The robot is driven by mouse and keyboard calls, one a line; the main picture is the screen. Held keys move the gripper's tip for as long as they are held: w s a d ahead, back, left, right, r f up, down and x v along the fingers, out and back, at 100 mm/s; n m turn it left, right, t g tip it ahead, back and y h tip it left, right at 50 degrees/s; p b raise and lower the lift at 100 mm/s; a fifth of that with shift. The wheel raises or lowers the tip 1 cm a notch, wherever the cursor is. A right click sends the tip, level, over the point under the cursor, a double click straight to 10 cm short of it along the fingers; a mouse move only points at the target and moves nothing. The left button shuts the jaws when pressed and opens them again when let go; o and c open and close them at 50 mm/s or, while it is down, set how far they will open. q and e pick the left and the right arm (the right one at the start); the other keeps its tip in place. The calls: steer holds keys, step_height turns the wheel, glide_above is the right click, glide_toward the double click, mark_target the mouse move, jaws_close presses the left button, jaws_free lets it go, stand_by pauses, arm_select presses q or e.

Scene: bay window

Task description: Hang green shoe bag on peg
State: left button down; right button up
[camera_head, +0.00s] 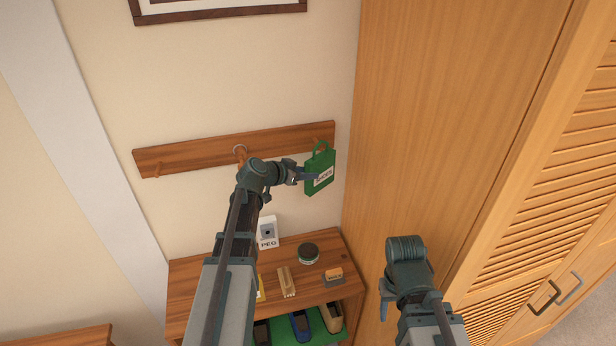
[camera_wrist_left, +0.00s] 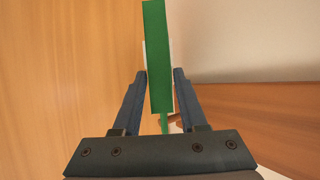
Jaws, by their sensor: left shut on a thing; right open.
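The green shoe bag (camera_head: 318,184), with a white label and a loop handle, hangs upright at the right end of the wooden peg rail (camera_head: 205,150). My left gripper (camera_head: 311,177) is shut on the bag's side; in the left wrist view the bag (camera_wrist_left: 156,60) shows edge-on between the two fingers (camera_wrist_left: 160,85). The handle overlaps the right-hand peg (camera_head: 316,140) in the head view. That peg (camera_wrist_left: 174,120) also shows beside the handle in the wrist view; I cannot tell whether the loop is around it. My right gripper (camera_head: 385,298) is open and empty, low at the right.
A tall wooden wardrobe (camera_head: 440,130) stands close right of the bag. Below is a wooden bench (camera_head: 190,285) with a PEG card (camera_head: 268,232), a round tin (camera_head: 308,253) and a brush (camera_head: 286,281). Shoes sit underneath.

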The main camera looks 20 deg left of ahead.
arm_select(q)
steer(key=shift+w+a, duration=0.3)
steer(key=shift+w, duration=0.2)
steer(key=shift+w+a+f+b, duration=0.4)
steer(key=shift+w+f+b, duration=0.05)
steer(key=shift+w+b, duration=0.05)
steer(key=shift+w+a, duration=0.1)
steer(key=c, duration=0.7)
jaws_free()
steer(key=o, duration=0.3)
steer(key=shift+w+f, duration=0.1)
steer(key=shift+o, duration=0.2)
